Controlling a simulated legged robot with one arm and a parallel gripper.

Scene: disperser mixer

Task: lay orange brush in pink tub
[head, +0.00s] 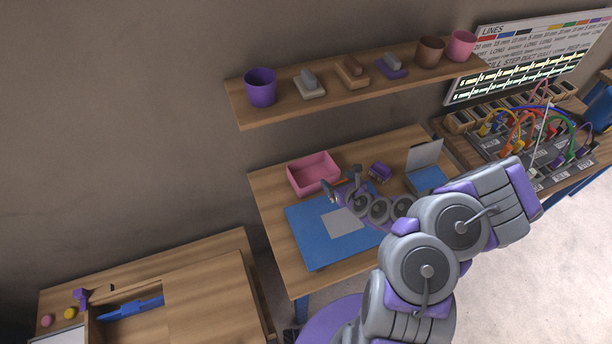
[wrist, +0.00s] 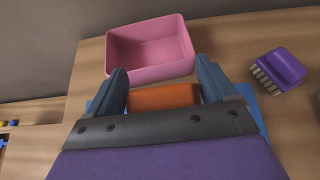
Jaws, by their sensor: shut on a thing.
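The orange brush (wrist: 163,96) is between the two fingers of my gripper (wrist: 162,88) in the wrist view, and the gripper is shut on it. Only its orange back shows; its bristles are hidden. In the head view my gripper (head: 344,187) is over the table, just right of the pink tub, and I cannot make out the brush there. The pink tub (wrist: 152,73) lies just beyond the fingertips in the wrist view. It is open-topped and looks empty. In the head view the tub (head: 316,184) stands at the table's back left.
A purple brush (wrist: 280,66) lies right of the tub. A blue mat (head: 305,238) with a grey square covers the table's front left. An open blue-and-grey box (head: 427,180) stands further right. A shelf (head: 330,97) with cups and brushes hangs above.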

